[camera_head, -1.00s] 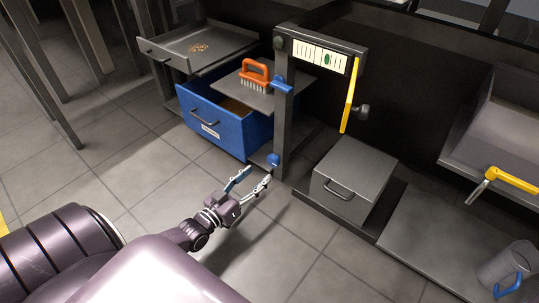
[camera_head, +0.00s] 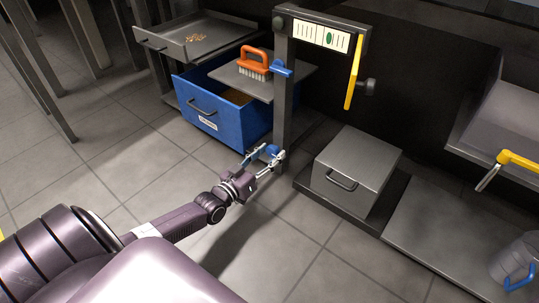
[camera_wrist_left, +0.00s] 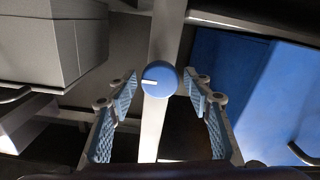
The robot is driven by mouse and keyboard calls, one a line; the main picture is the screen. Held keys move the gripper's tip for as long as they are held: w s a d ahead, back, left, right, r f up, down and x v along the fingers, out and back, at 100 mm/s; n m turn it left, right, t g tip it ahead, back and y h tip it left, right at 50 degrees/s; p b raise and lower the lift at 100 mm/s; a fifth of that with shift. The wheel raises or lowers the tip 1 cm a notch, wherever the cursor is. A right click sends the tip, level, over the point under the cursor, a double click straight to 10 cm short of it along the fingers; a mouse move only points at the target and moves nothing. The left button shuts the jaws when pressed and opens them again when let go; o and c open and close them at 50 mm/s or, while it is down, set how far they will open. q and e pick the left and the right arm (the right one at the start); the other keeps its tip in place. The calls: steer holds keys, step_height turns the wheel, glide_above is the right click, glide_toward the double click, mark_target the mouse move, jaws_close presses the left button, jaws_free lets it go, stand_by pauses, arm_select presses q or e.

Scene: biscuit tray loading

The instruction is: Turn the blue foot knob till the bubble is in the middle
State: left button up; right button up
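The blue foot knob (camera_head: 272,150) sits low on the dark upright post (camera_head: 284,110). In the left wrist view the knob (camera_wrist_left: 160,82) is round, with a white mark pointing left. My left gripper (camera_head: 266,158) is open. In the left wrist view its two fingers (camera_wrist_left: 160,92) stand on either side of the knob, with gaps visible, so it is not gripped. The level (camera_head: 308,33) is on the beam at the top of the post. Its green bubble (camera_head: 329,37) is a little right of the middle of the white scale. My right gripper is not in view.
A blue drawer (camera_head: 222,118) stands open left of the post, under a shelf with an orange brush (camera_head: 254,62). A grey box (camera_head: 357,165) stands right of the post. A yellow lever (camera_head: 353,75) hangs from the beam. Tiled floor lies open in front.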

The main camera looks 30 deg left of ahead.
arm_select(q)
steer(key=c, duration=0.9)
steer(key=m+p, duration=0.2)
steer(key=p, duration=0.1)
steer(key=shift+r+m, duration=0.2)
steer(key=shift+m, duration=0.2)
steer(key=m+p, duration=0.2)
steer(key=m, duration=0.1)
steer(key=shift+m+p, duration=0.3)
steer(key=m+p, duration=0.2)
steer(key=m, duration=0.2)
steer(key=shift+f, duration=0.15)
steer(key=m, duration=0.5)
steer(key=shift+d+p, duration=0.1)
steer(key=shift+p, duration=0.25)
steer(key=shift+f+m, duration=0.1)
steer(key=shift+m, duration=0.2)
